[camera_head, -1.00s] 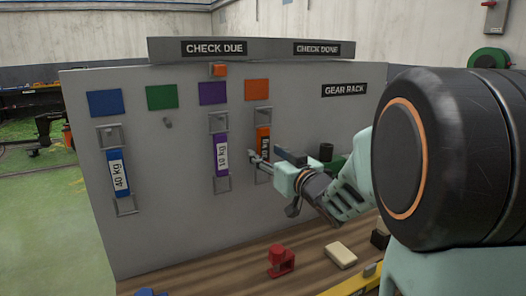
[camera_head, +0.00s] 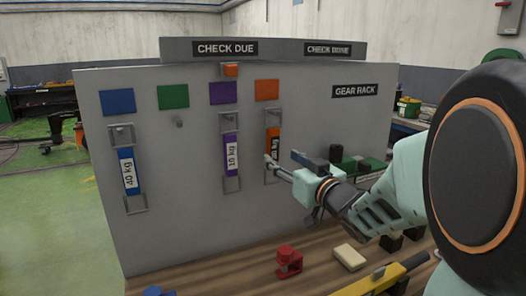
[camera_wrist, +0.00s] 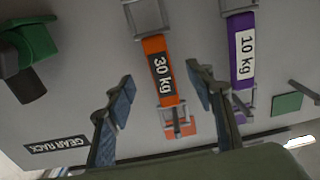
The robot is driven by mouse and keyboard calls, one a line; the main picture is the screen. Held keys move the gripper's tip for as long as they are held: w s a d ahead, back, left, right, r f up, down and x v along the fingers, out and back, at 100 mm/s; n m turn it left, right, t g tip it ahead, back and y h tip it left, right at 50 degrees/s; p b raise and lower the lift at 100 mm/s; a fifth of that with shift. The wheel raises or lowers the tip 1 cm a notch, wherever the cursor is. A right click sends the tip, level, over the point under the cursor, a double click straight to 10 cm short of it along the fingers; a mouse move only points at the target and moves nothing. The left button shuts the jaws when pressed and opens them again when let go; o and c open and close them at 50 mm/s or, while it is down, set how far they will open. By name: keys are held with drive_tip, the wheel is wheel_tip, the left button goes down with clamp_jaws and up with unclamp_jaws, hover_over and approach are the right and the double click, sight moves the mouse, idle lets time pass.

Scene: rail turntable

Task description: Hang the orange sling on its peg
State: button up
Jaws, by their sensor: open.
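The orange sling (camera_head: 274,136) hangs upright on the grey board below the orange square (camera_head: 267,90), with a metal loop at its upper end. In the wrist view the sling (camera_wrist: 157,50) carries a 30 kg label, and its loop (camera_wrist: 177,118) sits around or at a peg near the orange square (camera_wrist: 176,126); I cannot tell which. My gripper (camera_head: 284,165) is in front of the lower part of the sling. In the wrist view my gripper (camera_wrist: 160,95) is open, one finger on each side of the sling in the picture, with no visible contact. The sling's lower end is partly hidden in the head view.
A purple 10 kg sling (camera_head: 231,153) hangs just left of the orange one, and a blue 40 kg sling (camera_head: 128,172) further left. The peg below the green square (camera_head: 173,96) is bare. A red part (camera_head: 288,262) and a cream block (camera_head: 349,257) lie on the bench.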

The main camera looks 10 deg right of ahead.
drive_tip(key=shift+v, duration=1.75)
